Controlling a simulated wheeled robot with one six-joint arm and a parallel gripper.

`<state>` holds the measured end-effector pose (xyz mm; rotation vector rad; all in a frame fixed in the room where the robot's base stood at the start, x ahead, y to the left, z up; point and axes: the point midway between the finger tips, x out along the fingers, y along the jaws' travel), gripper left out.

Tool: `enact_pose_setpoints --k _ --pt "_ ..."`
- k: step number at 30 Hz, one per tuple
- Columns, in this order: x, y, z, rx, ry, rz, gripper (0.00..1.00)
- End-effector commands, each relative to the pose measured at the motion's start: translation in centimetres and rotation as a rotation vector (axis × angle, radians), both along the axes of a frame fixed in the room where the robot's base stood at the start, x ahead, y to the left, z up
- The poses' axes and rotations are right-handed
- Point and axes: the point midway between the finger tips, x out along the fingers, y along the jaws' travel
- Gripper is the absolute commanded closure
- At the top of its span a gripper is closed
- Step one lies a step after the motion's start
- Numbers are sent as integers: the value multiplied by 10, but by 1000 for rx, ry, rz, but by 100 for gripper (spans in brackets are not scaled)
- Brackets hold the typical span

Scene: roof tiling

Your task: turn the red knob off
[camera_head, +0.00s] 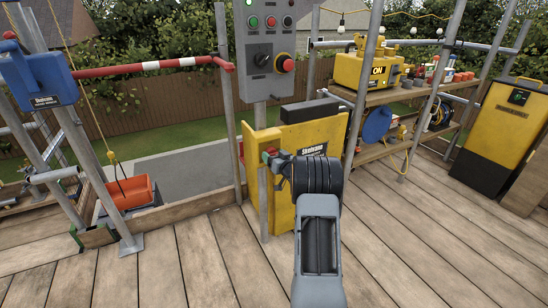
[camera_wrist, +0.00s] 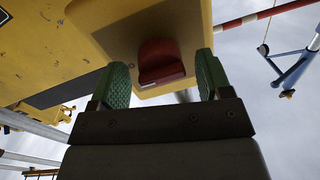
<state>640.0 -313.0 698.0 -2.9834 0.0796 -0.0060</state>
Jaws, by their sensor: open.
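A red knob (camera_wrist: 160,62) sticks out from the face of a yellow cabinet (camera_wrist: 60,50) in the wrist view. My gripper (camera_wrist: 161,80) is open, with one green-padded finger on each side of the knob. I see gaps between the pads and the knob. In the head view the yellow cabinet (camera_head: 312,140) stands at the middle, and a small red part (camera_head: 268,154) shows at its left side beside my gripper. My arm hides most of the gripper and part of the cabinet there.
A grey control box (camera_head: 270,45) with coloured buttons and a red round knob (camera_head: 286,65) is on a post above the cabinet. A red-and-white rail (camera_head: 150,66) runs left. Shelves (camera_head: 400,95) and a yellow-black cabinet (camera_head: 505,125) stand right. The plank floor (camera_head: 420,220) is clear in front.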

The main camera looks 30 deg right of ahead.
Motion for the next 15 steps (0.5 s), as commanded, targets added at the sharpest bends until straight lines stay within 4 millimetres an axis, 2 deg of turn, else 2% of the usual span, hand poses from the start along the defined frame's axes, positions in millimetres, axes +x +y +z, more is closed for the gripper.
enact_pose_setpoints --k 3,15 --pt "0 0 0 0 0 0 29" --pt "-1 -1 0 0 -1 -1 68"
